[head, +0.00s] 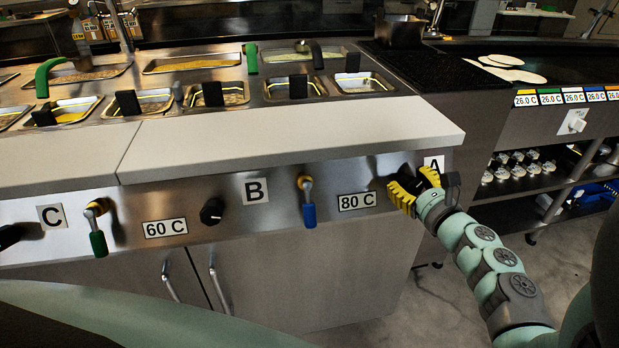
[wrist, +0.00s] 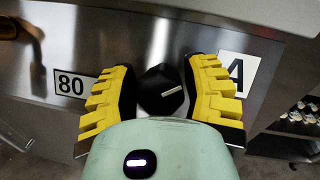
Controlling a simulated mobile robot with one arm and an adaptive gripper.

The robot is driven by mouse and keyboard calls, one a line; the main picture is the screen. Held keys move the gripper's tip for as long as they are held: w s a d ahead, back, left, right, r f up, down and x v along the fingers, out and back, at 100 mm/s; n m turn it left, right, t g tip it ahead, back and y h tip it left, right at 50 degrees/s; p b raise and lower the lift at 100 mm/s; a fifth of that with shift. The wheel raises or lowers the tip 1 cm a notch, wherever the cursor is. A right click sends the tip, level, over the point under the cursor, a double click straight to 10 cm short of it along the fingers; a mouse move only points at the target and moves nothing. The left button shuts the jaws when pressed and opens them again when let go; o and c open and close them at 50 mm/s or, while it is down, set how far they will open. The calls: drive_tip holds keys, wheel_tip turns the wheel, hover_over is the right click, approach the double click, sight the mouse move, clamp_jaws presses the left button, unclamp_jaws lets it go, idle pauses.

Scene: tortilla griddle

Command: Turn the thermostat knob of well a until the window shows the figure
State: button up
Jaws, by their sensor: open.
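The thermostat knob of well A (wrist: 161,89) is black with a white pointer line. In the wrist view it sits between the yellow-padded fingers of my gripper (wrist: 163,95), which is open around it; a dark gap shows beside the knob. The pointer line tilts slightly up to the right. In the head view my gripper (head: 415,186) covers the knob. The window beside the A label (head: 434,164) reads 80 C (head: 357,201). In the wrist view the window (wrist: 71,85) shows only 80, its right part hidden by the left finger.
Knob B (head: 212,211) is black, with a 60 C window (head: 165,228) on its left. A blue-handled valve (head: 308,200) and a green-handled valve (head: 97,228) stick out from the same panel. The white ledge (head: 300,135) overhangs the panel. Cabinet handles (head: 216,288) are below.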

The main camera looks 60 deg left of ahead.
drive_tip(key=d, duration=0.1)
drive_tip(key=s+d+r, duration=0.1)
drive_tip(key=d, duration=0.1)
drive_tip(key=d+r, duration=0.1)
drive_tip(key=shift+s+d+r, duration=0.1)
drive_tip(key=shift+s+d, duration=0.25)
drive_tip(key=shift+s, duration=0.05)
drive_tip(key=o, duration=0.4)
drive_tip(key=shift+o, duration=0.2)
drive_tip(key=b+v, duration=0.1)
drive_tip(key=v, duration=0.5)
idle(0.3)
drive_tip(key=shift+s+r, duration=0.1)
idle(0.4)
